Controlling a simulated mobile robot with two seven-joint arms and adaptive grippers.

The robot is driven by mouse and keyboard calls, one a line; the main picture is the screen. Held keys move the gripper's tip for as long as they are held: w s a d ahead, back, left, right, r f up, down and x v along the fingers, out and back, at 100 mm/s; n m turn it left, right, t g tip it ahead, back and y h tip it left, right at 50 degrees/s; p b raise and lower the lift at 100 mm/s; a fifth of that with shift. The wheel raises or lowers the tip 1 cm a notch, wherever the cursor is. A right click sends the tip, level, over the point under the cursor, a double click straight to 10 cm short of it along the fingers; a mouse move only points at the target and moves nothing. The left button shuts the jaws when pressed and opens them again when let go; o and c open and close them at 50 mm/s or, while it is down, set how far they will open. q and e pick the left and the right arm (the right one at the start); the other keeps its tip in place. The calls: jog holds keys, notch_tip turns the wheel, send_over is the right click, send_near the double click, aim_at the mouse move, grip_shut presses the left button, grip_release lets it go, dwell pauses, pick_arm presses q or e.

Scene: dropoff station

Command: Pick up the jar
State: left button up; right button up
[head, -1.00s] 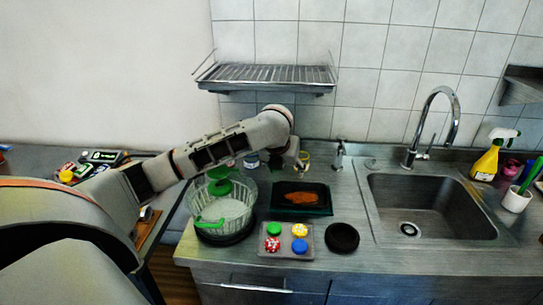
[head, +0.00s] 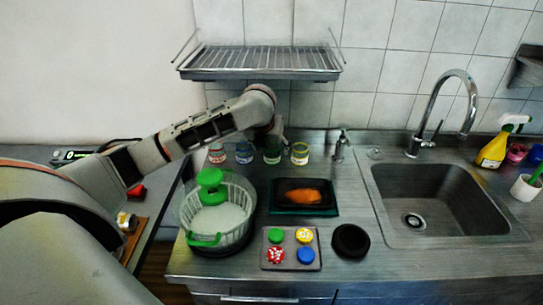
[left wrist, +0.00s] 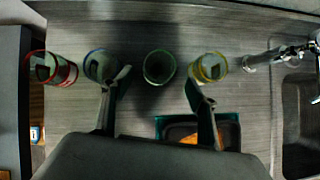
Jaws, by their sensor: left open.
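Open-topped glass jars stand in a row at the back of the counter: a red-rimmed jar (head: 217,154), a blue-rimmed jar (head: 244,153), a green jar (head: 271,156) and a yellow-rimmed jar (head: 300,154). In the left wrist view I look down on the red-rimmed jar (left wrist: 60,68), blue-rimmed jar (left wrist: 100,66), green jar (left wrist: 160,66) and yellow-rimmed jar (left wrist: 209,67). My left gripper (left wrist: 158,88) is open and empty, its fingers spread to either side of the green jar in that view. Its height above the jar is hard to tell. The right gripper is out of view.
A green-handled basket (head: 215,212) and a dark tray with orange food (head: 304,207) stand in front of the jars. A small tray holds coloured lids (head: 291,264). A wire rack (head: 262,62) hangs above; the sink (head: 435,200) is right.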

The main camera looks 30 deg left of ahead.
pick_arm(q)
jog(key=x, duration=0.5)
jog(key=shift+w+a, duration=0.25)
jog(key=shift+w, duration=0.1)
jog(key=shift+r, duration=0.1)
jog(key=c, duration=1.3)
